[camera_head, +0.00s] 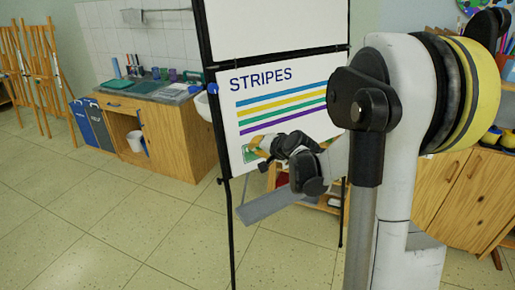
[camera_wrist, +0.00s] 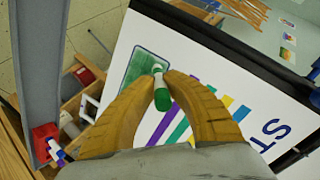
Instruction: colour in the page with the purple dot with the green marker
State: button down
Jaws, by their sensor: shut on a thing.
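My gripper (camera_wrist: 168,84) is shut on a green and white marker (camera_wrist: 162,97) between its two yellow-brown fingers. The marker points at a dark-outlined rectangle (camera_wrist: 134,72) on the white board, with green colour over much of its inside. Whether the tip touches the surface I cannot tell. In the head view my gripper (camera_head: 262,147) is at the lower left of the board (camera_head: 300,75), below the STRIPES heading, and part of the green patch (camera_head: 249,154) shows beside it. I cannot make out a purple dot in either view.
The board stands on a black-framed easel (camera_head: 205,45) and bears blue, yellow, green and purple stripes (camera_head: 275,120). A wooden sink cabinet (camera_head: 170,140) is behind at left, with wooden easels (camera_head: 42,65) beyond. Open floor (camera_head: 100,220) lies at front left. Low shelves are behind the board.

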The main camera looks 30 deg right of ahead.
jog(key=shift+a, duration=0.65)
jog(key=shift+s, duration=0.1)
jog(key=s+r+p, duration=0.1)
jog(key=s, duration=0.5)
jog(key=shift+s+d+r, duration=0.15)
jog(key=shift+s+d, duration=0.05)
jog(key=shift+s, duration=0.2)
